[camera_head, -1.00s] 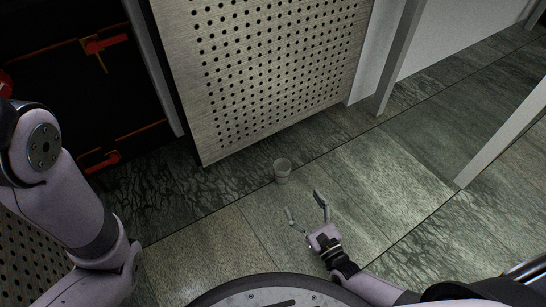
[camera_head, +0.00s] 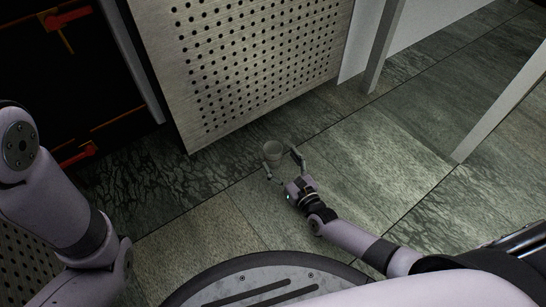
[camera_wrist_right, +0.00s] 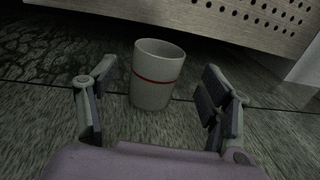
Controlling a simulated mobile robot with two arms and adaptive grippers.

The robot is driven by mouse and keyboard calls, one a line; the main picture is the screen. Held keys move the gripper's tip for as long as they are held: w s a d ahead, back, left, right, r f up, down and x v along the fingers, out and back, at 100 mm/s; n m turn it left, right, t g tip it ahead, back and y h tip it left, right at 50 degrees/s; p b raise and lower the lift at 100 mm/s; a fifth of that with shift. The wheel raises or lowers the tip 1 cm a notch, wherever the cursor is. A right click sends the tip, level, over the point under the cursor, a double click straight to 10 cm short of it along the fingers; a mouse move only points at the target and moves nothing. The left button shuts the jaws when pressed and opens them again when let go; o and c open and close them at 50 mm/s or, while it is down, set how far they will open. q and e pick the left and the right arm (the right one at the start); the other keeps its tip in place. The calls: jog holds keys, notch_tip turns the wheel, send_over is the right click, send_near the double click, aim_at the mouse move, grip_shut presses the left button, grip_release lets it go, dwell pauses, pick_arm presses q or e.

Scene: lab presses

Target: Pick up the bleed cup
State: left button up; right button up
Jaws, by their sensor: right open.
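The bleed cup (camera_head: 273,151) is a small pale grey cup standing upright on the tiled floor, near the bottom edge of the perforated panel. In the right wrist view the cup (camera_wrist_right: 157,76) shows a red line around its side, and its open rim faces up. My right gripper (camera_head: 281,162) is open, with its fingers pointing at the cup. In the right wrist view the cup is ahead of and between the two open fingers (camera_wrist_right: 159,103), which do not appear to grip it. My left arm shows at the left of the head view, but its gripper is out of frame.
The perforated metal panel (camera_head: 255,62) stands just behind the cup. A dark cabinet with red handles (camera_head: 77,154) is at the left. A light post (camera_head: 383,48) and a slanted bar (camera_head: 503,106) stand at the right. The floor (camera_head: 375,155) between is clear.

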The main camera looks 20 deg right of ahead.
aim_at(278, 157)
jog(key=w+b, duration=0.1)
jog(key=w, duration=0.1)
jog(key=w+a+b, duration=0.1)
jog(key=shift+w+r, duration=0.15)
jog(key=shift+w, duration=0.25)
jog(key=shift+w+a+r, duration=0.1)
jog(key=shift+w+a, duration=0.05)
jog(key=shift+w, duration=0.3)
jog(key=shift+c, duration=0.5)
jog(key=c, duration=1.2)
jog(key=shift+r, duration=0.15)
